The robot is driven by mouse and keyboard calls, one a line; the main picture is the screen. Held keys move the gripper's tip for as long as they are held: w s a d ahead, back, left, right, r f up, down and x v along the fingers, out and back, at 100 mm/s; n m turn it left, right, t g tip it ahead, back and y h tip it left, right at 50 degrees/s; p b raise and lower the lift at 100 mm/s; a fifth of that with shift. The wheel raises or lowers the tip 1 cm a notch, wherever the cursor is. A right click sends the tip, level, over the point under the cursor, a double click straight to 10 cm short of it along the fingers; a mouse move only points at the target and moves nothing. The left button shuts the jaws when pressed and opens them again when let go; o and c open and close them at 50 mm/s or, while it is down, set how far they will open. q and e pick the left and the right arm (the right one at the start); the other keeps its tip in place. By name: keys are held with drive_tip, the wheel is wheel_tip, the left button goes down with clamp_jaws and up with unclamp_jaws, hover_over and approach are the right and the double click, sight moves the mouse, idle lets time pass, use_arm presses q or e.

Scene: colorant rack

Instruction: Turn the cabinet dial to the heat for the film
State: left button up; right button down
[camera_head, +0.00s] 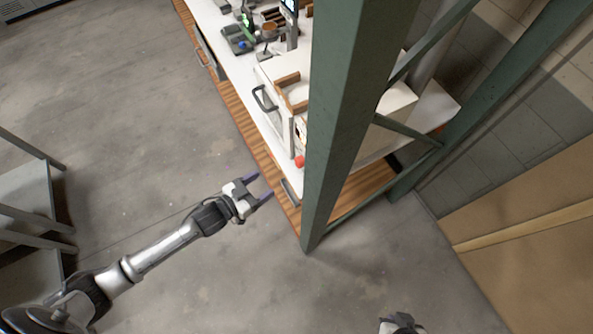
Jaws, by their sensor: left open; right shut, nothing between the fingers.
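A white cabinet (272,82) with a dark handle stands on the white counter, partly hidden behind a green post. A small red knob-like part (299,161) shows at the cabinet's lower near corner; I cannot tell whether it is the dial, and no heat marks are readable. My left gripper (264,187) is open and empty, over the counter's near wooden edge, to the lower left of the red part and apart from it. My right gripper (401,325) is only partly in view at the bottom edge, far from the cabinet, with nothing seen in it.
A thick green post (345,110) stands in front of the counter's right part. Small devices (238,38) stand at the counter's far end. Grey shelves (25,205) are at the left and a brown panel (530,240) at the right. The floor (130,110) is clear.

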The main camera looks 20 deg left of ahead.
sight(296, 163)
use_arm(q)
drive_tip(key=w+d+h, duration=0.1)
drive_tip(key=w+d, duration=0.1)
drive_tip(key=w, duration=0.1)
drive_tip(key=w+d+f+m+h+b, duration=0.1)
drive_tip(key=w, duration=0.3)
drive_tip(key=w+d+f+m+h, duration=0.1)
drive_tip(key=w+d, duration=0.1)
drive_tip(key=w, duration=0.1)
drive_tip(key=shift+w+d+f+h, duration=0.2)
drive_tip(key=shift+d+h, duration=0.1)
drive_tip(key=shift+h, duration=0.1)
drive_tip(key=shift+w+d, duration=0.5)
drive_tip(key=shift+w, duration=0.05)
use_arm(e)
drive_tip(key=shift+f, duration=1.25)
use_arm(q)
drive_tip(key=c, duration=0.9)
use_arm(e)
drive_tip(key=shift+d, duration=0.15)
